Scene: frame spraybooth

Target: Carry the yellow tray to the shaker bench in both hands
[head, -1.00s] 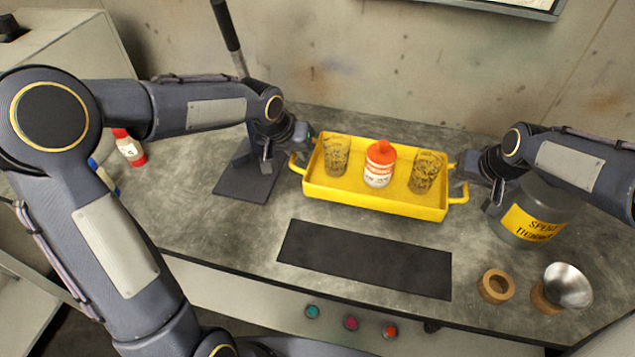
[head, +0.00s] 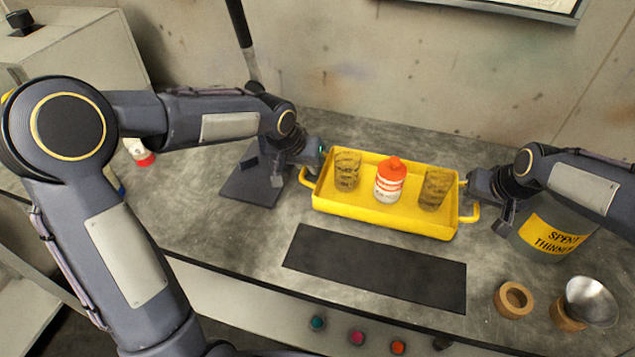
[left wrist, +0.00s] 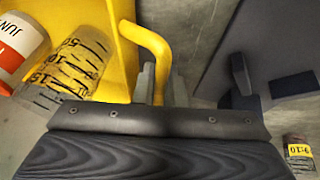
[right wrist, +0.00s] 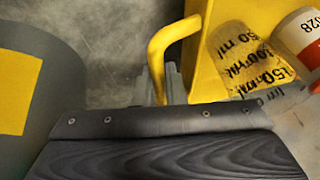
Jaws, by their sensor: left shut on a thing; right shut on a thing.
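The yellow tray (head: 385,220) is level in the head view, over the grey bench behind a dark mat. I cannot tell whether its underside touches the bench. In it stand two clear marked cups (head: 346,172) (head: 435,190) and, between them, a white bottle with an orange-red cap (head: 390,180). My left gripper (left wrist: 160,88) is shut on the tray's left handle (left wrist: 150,42). My right gripper (right wrist: 160,85) is shut on the right handle (right wrist: 165,40). In the head view the left gripper (head: 308,168) and right gripper (head: 478,200) flank the tray.
A dark mat (head: 375,268) lies in front of the tray. A grey can labelled spent thinner (head: 552,236) stands close by my right gripper. A wooden ring (head: 514,300) and a metal bowl (head: 592,300) are at front right. A dark stand base (head: 250,190) is at left.

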